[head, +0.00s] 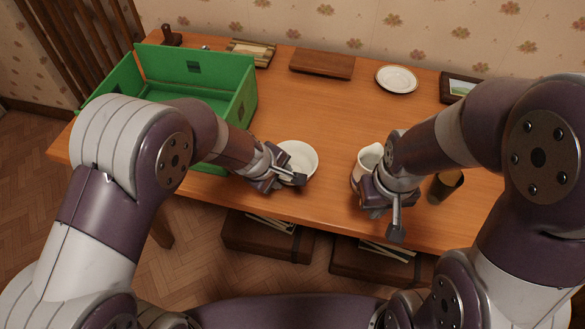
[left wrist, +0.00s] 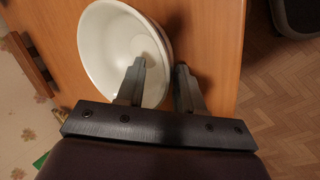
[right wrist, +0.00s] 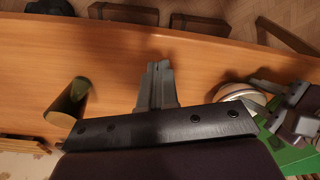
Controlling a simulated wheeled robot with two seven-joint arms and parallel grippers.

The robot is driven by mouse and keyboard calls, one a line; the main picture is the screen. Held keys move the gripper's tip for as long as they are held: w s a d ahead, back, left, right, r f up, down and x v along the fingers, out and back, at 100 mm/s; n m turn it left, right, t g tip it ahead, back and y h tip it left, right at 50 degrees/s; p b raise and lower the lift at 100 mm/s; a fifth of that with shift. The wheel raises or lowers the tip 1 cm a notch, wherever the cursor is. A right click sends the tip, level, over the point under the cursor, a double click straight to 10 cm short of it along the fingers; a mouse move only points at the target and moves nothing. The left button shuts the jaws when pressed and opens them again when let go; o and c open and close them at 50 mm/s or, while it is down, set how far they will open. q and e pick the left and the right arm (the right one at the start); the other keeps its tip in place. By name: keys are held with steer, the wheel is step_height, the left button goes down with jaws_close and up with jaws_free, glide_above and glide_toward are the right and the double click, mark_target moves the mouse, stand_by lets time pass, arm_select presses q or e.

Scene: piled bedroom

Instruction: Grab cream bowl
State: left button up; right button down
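The cream bowl (head: 300,157) stands upright and empty on the table, near its front edge. In the left wrist view the bowl (left wrist: 103,50) fills the upper middle.
A white jug (head: 370,157) stands close behind my right gripper, partly hidden. A dark cup (head: 445,184) is right of it. A green crate (head: 243,98) stands at the left. A wooden board (head: 322,64), a plate (head: 397,79) and a picture frame (head: 458,87) lie at the back. The table's middle is clear.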

arm_select(q)
steer(key=shift+w+d+f, duration=0.1)
steer(key=shift+w+f, duration=0.05)
steer(key=shift+f, duration=0.15)
jaws_close()
stand_by(1.2)
